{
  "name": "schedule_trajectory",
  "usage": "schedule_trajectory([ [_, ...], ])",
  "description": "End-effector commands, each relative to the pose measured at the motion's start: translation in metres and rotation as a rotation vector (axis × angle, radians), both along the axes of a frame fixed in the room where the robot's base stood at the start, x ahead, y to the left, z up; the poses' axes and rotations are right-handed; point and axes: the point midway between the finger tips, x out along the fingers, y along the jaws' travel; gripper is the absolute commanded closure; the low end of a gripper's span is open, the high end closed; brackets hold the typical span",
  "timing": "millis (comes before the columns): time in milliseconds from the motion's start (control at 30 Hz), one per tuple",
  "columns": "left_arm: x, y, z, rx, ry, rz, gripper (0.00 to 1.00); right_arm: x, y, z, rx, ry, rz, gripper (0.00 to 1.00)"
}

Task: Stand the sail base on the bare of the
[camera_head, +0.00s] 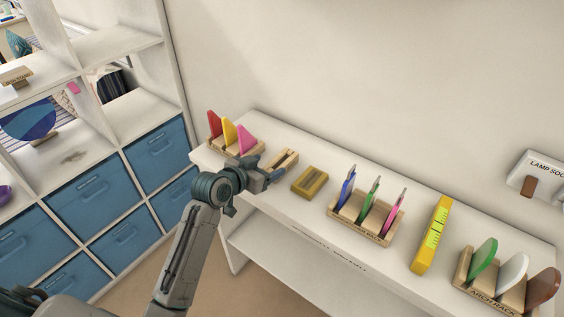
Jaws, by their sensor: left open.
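My left gripper (276,175) is open near the left end of the white bench. Its fingers are close to a pale wooden slotted block (287,158); I cannot tell whether they touch it. A darker, yellowish wooden block (310,181) with a slot lies just right of the gripper. I cannot tell which of these is the sail base. A wooden rack (262,152) with red, yellow and pink pieces stands behind the gripper, partly hidden by it. The bench top (300,213) is bare in front of the blocks. My right gripper is out of view.
A middle rack (362,228) holds blue, green and pink upright pieces. A yellow bar with a scale (430,236) lies right of it. The arch rack (489,297) holds green, white and brown pieces. Shelves with blue bins (98,199) stand at left; a lamp socket sign (545,165) is on the wall.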

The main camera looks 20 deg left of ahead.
Motion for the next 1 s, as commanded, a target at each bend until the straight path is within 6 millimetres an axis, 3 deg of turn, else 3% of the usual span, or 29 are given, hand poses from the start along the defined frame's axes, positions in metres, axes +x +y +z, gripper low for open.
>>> schedule_trajectory([
  [133, 0.01, -0.004, -0.004, 0.0, 0.0, 0.0, 0.31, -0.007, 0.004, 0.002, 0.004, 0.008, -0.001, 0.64],
  [500, 0.047, -0.026, -0.019, -0.001, 0.001, -0.001, 0.31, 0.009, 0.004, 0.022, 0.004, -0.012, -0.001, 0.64],
  [833, 0.053, -0.028, -0.023, 0.001, 0.0, 0.0, 0.31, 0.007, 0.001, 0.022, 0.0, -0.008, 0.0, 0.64],
  [1000, 0.052, -0.027, -0.023, 0.001, 0.0, 0.0, 0.64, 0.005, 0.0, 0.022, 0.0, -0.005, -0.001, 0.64],
])
